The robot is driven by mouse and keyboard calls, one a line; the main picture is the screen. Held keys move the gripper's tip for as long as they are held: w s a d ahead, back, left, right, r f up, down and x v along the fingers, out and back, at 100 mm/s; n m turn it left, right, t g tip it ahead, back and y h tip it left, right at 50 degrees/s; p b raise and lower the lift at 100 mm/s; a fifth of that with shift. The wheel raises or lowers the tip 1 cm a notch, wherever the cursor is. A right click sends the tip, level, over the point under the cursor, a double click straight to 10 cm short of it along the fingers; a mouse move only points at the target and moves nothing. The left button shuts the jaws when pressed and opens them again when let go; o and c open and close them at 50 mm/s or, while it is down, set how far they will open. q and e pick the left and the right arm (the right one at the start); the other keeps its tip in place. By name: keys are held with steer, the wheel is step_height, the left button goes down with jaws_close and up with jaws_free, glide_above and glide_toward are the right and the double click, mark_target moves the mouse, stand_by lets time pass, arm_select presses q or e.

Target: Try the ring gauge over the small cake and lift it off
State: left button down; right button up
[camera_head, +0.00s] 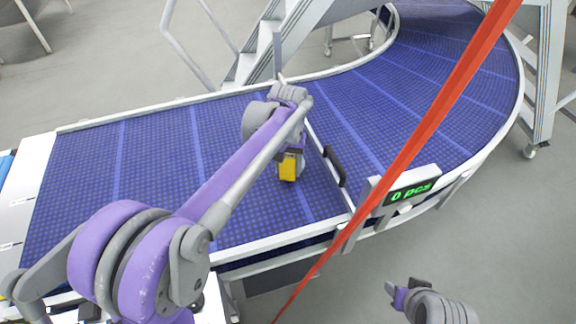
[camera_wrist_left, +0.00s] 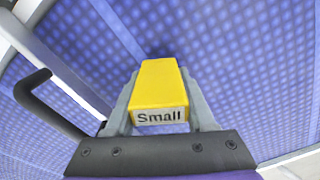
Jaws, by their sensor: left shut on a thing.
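My left gripper (camera_head: 289,160) is over the blue conveyor belt and shut on a yellow block (camera_head: 288,169). In the left wrist view the block (camera_wrist_left: 160,85) sits between the two grey fingers and its end face carries a label reading "Small". It looks like the handle of the ring gauge; no ring shows in either view. I see no cake; it may be hidden by the gripper and block.
The blue belt (camera_head: 155,160) is bare around the gripper and curves away at upper right. A pale bar crosses it, with a black handle (camera_head: 334,166) close to the gripper. A display (camera_head: 409,192) reads "0 pcs". A red strip (camera_head: 425,125) slants across the head view.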

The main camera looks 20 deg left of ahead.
mark_target(290, 156)
arm_select(q)
steer(key=shift+f+b, duration=0.65)
steer(key=shift+f, duration=0.55)
arm_select(e)
steer(key=shift+s+f, duration=0.25)
steer(key=shift+f, duration=0.6)
arm_select(q)
steer(key=shift+r+p, duration=2.6)
steer(key=shift+r, duration=2.35)
arm_select(e)
step_height(290, 156, up, 7)
steer(key=w, duration=0.2)
steer(key=shift+w, duration=0.2)
